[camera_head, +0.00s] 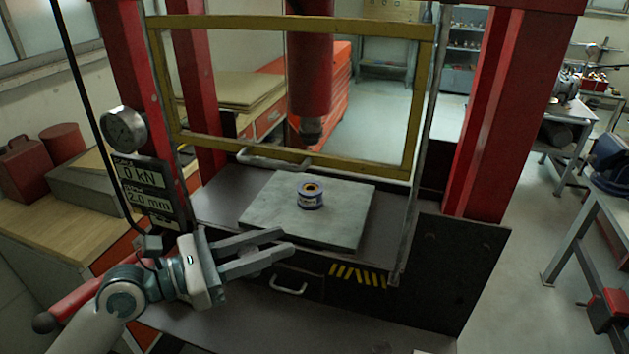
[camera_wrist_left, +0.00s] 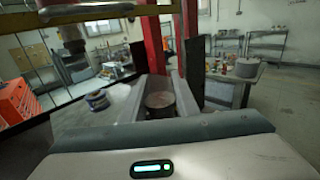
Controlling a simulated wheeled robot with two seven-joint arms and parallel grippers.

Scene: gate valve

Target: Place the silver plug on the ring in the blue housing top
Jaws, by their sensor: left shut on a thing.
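The blue housing (camera_head: 311,201) stands upright on the grey press plate (camera_head: 345,225), with a brass-coloured ring (camera_head: 311,188) in its top. It also shows in the left wrist view (camera_wrist_left: 97,101), to the left of my fingers. My left gripper (camera_head: 285,242) is in front of the plate, left of and nearer than the housing, its fingers pointing right. It is shut on the silver plug (camera_wrist_left: 160,101), a short round metal piece between the fingers. In the head view the fingers mostly hide the plug. My right gripper is not in view.
The red press ram (camera_head: 310,60) hangs above the plate, behind the housing. Red columns (camera_head: 485,110) flank the press. A gauge (camera_head: 123,129) and display stand at left.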

